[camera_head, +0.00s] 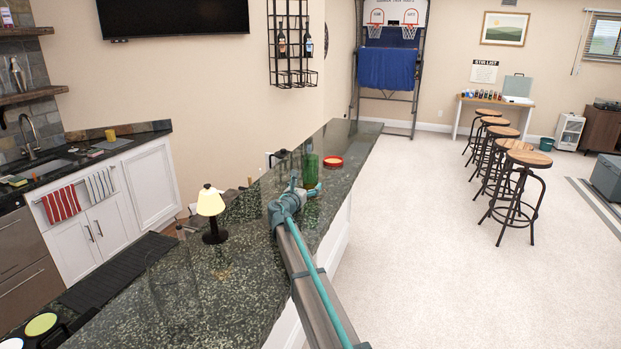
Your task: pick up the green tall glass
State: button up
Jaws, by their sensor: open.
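The green tall glass (309,170) stands upright on the dark stone bar counter (262,210), toward its far part. My gripper (306,187) is open, low over the counter, right at the near side of the glass. One finger shows to the left of the glass and the other at its lower right. The fingers and gripper body overlap the lower part of the glass in this view. I cannot tell whether the fingers touch it or how far it sits between them.
A red round dish (333,162) lies just behind and right of the glass. A dark mug-like item (279,158) stands to its left. A small lamp (211,205) and a clear glass vessel (175,290) stand nearer on the counter. Stools (526,160) stand far right.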

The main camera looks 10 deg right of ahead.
aim_at(308, 183)
jog(key=p+x, duration=0.1)
jog(key=x, duration=0.3)
jog(key=shift+w, duration=0.1)
jog(key=c, duration=1.2)
jog(key=shift+c, duration=1.4)
jog(key=shift+r, duration=0.15)
